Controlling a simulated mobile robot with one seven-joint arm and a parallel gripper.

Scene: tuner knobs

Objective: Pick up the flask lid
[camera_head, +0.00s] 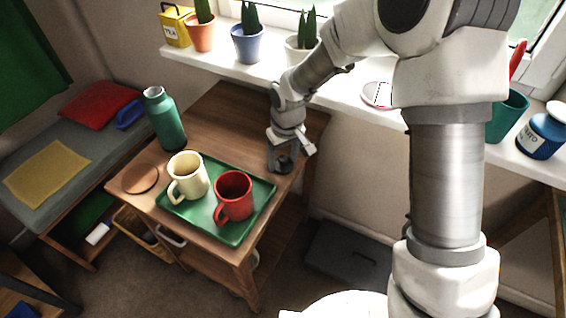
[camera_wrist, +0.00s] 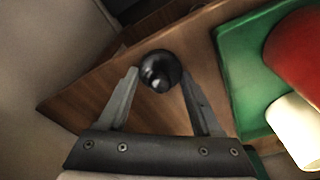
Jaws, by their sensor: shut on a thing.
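The flask lid (camera_wrist: 160,70) is a small, round, glossy black piece with a knob. In the wrist view it sits between the fingertips of my gripper (camera_wrist: 160,78), which is shut on it. In the head view my gripper (camera_head: 283,165) is low at the right side of the wooden table, beside the tray, and largely hides the lid. I cannot tell whether the lid touches the tabletop. The teal flask (camera_head: 167,122) stands upright at the table's left back, with a bare metal-coloured neck.
A green tray (camera_head: 237,238) holds a cream mug (camera_head: 188,176) and a red mug (camera_head: 233,195), close to my gripper's left. A round brown coaster (camera_head: 140,178) lies at the table's left. Potted plants line the windowsill behind. The table's back middle is clear.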

